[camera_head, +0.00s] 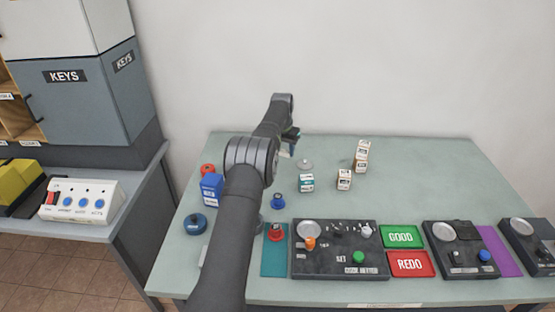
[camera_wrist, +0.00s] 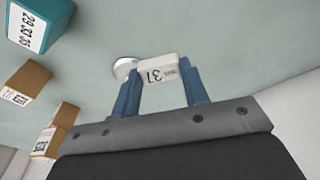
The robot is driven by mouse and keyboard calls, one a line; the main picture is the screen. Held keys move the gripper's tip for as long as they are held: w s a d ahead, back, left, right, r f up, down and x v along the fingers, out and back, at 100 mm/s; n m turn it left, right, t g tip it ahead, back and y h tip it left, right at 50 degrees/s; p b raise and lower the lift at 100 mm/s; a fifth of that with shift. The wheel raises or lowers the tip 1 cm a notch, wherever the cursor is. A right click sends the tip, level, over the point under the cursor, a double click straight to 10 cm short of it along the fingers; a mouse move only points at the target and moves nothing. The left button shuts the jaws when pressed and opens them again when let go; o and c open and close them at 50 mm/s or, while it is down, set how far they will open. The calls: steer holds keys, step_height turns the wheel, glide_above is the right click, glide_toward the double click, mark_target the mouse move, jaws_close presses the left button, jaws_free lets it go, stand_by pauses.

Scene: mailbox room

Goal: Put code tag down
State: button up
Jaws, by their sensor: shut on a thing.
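The code tag (camera_wrist: 158,70) is a small white block printed "37". My gripper (camera_wrist: 160,85) has its two blue fingers shut on it, one at each side. In the head view my gripper (camera_head: 288,146) is over the back left part of the green table (camera_head: 420,175), and my arm hides much of it. The tag shows there only as a small pale patch. I cannot tell whether the tag touches the table.
A white round disc (camera_wrist: 124,68) lies beside the tag; it also shows in the head view (camera_head: 305,164). A blue box (camera_head: 212,187) is left of my arm. Control panels (camera_head: 340,250) line the front edge.

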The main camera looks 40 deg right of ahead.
steer(key=w, duration=0.1)
steer(key=w+f, duration=0.2)
steer(key=shift+w+a+f, duration=0.2)
steer(key=shift+w+a, duration=0.1)
steer(key=shift+w, duration=0.05)
steer(key=shift+f, duration=1.9)
steer(key=shift+f, duration=0.2)
steer(key=o, duration=0.9)
steer(key=shift+o, duration=0.2)
steer(key=shift+r, duration=0.1)
step_height(320, 180, up, 12)
steer(key=a, duration=0.1)
steer(key=shift+s+a, duration=0.35)
steer(key=shift+s, duration=0.05)
